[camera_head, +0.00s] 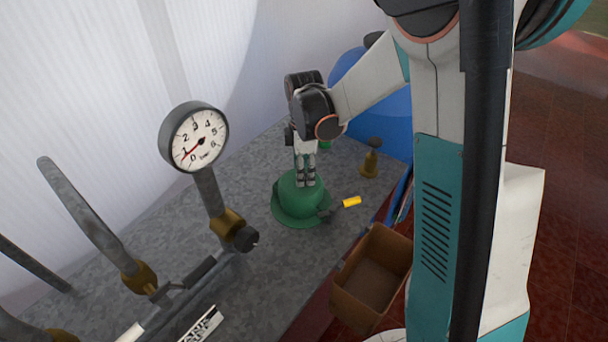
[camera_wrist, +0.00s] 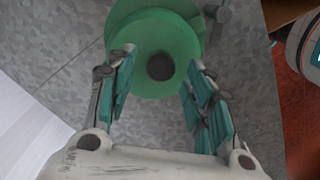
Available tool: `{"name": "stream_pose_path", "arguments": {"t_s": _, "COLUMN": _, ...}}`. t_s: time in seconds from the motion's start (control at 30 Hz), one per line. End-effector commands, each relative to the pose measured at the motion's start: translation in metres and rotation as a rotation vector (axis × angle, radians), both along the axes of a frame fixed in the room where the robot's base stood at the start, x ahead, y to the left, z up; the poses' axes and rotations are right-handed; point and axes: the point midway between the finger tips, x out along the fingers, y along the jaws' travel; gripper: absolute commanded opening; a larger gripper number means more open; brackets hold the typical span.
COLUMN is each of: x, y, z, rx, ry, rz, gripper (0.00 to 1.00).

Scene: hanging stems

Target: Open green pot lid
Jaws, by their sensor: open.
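The green pot (camera_head: 290,205) stands on the grey surface in the head view, with a wide rim at its base and a rounded top. In the wrist view its round green top (camera_wrist: 150,28) lies between and beyond my fingers, with a dark round spot (camera_wrist: 160,67) that may be a knob or a hole. My gripper (camera_head: 306,182) points down over the pot's top. In the wrist view my gripper (camera_wrist: 160,58) is open, one finger on each side of the dark spot. I cannot tell whether the fingertips touch the lid.
A yellow-ended handle (camera_head: 352,202) sticks out right of the pot. A pressure gauge (camera_head: 194,137) and pipes stand at left. A brass fitting (camera_head: 370,164) stands behind right. A brown open box (camera_head: 372,280) is at front right, and a blue round thing (camera_head: 385,115) is behind.

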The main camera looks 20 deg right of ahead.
Motion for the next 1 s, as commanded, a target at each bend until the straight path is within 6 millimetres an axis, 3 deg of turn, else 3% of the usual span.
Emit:
{"name": "stream_pose_path", "arguments": {"t_s": 0.2, "x": -0.0002, "y": 0.0, "z": -0.0145, "rx": 0.0, "ry": 0.0, "rz": 0.0, "gripper": 0.48}}
{"name": "stream_pose_path", "arguments": {"t_s": 0.47, "x": -0.0002, "y": 0.0, "z": -0.0151, "rx": 0.0, "ry": 0.0, "rz": 0.0, "gripper": 0.48}}
{"name": "stream_pose_path", "arguments": {"t_s": 0.7, "x": -0.0002, "y": -0.0001, "z": -0.015, "rx": 0.0, "ry": 0.0, "rz": 0.0, "gripper": 0.0}}
{"name": "stream_pose_path", "arguments": {"t_s": 1.0, "x": 0.0017, "y": 0.0013, "z": -0.0128, "rx": 0.0, "ry": 0.0, "rz": 0.0, "gripper": 0.0}}
